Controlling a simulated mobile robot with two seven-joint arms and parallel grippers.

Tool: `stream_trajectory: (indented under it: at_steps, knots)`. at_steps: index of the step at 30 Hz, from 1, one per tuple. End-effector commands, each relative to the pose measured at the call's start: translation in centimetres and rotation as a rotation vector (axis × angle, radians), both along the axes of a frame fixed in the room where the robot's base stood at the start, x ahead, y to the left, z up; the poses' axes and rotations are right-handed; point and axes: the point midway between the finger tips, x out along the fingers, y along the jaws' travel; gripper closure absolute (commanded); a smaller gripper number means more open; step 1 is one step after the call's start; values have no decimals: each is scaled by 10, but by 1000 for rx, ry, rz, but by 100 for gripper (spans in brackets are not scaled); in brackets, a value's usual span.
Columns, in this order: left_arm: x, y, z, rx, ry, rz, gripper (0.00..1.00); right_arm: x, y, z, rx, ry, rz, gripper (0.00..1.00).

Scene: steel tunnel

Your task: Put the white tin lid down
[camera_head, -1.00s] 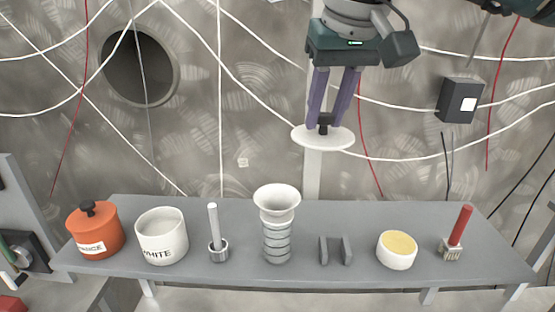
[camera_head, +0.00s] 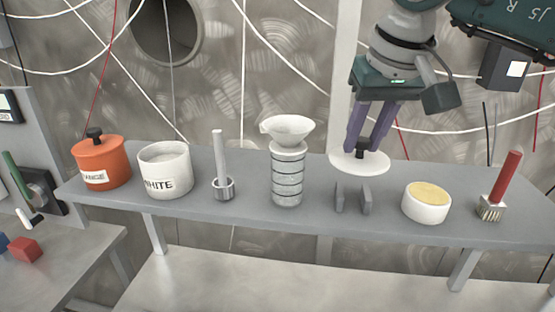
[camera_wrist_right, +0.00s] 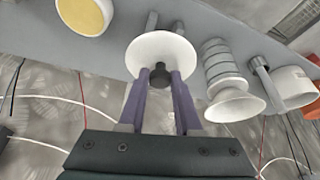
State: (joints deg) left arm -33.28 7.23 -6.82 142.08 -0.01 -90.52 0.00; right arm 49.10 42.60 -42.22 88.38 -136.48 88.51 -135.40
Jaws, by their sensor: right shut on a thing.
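The white tin lid (camera_head: 345,161) is a flat white disc with a dark knob. My right gripper (camera_head: 364,150) is shut on the knob and holds the lid level at the shelf's back edge, behind two small grey upright plates (camera_head: 353,197). Whether the lid touches the shelf, I cannot tell. The lid also shows in the right wrist view (camera_wrist_right: 160,47), with the purple fingers (camera_wrist_right: 160,80) on its knob. The open tin marked WHITE (camera_head: 165,171) stands on the shelf at the left. My left gripper is not in view.
The grey shelf (camera_head: 240,213) also bears a lidded orange tin (camera_head: 100,163), a rod in a holder (camera_head: 220,168), a ringed column with a white funnel (camera_head: 288,165), a round dish with yellow content (camera_head: 427,201) and a red-handled brush (camera_head: 500,186). A red block (camera_head: 25,249) lies lower left.

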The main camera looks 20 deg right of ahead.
Motion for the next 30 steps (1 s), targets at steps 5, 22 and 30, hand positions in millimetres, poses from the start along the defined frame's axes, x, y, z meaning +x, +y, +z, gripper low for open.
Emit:
stream_trajectory:
  at_steps: [5,22,30]
  knots:
    - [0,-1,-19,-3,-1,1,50,1,2,-25,2,2,5,100]
    - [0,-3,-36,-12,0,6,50,3,4,-48,0,-1,11,100]
    - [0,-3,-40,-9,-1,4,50,3,4,-52,0,0,10,60]
